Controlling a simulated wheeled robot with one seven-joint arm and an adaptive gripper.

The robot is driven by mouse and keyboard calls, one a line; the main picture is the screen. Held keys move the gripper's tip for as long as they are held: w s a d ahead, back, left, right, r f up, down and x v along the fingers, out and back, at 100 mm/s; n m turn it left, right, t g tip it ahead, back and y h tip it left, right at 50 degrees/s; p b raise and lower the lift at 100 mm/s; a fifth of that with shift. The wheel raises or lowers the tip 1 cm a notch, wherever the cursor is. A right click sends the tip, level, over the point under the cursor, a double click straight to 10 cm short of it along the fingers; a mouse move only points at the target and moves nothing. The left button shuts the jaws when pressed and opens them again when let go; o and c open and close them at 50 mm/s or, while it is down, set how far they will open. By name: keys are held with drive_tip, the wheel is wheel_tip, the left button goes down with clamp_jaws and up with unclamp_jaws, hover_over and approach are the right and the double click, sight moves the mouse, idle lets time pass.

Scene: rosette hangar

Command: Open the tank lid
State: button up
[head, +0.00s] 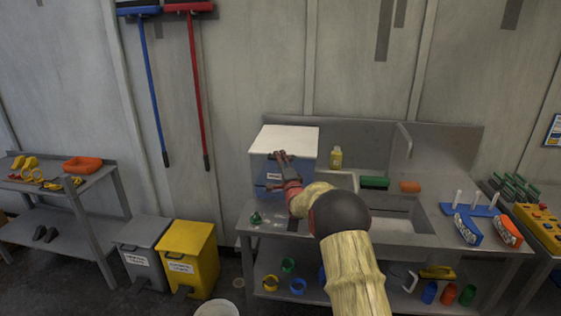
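The tank (269,184) is a box with a bluish lower body and a small label on its front. It stands at the left end of the steel sink bench. Its white lid (285,140) lies flat on top and looks closed. My gripper (274,171) is in front of the tank, below the lid's front edge. Its two dark fingers appear spread apart, one above the other, with nothing seen between them but the tank front. I cannot tell whether a finger touches the lid. My arm hides the tank's lower right part.
A yellow bottle (336,157) stands right of the tank, by the sink basin (398,224). A small green object (256,218) lies on the bench front. Yellow (187,254) and grey (142,252) bins stand on the floor at left, with a bucket (217,308) nearby.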

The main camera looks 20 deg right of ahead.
clamp_jaws()
idle(0.7)
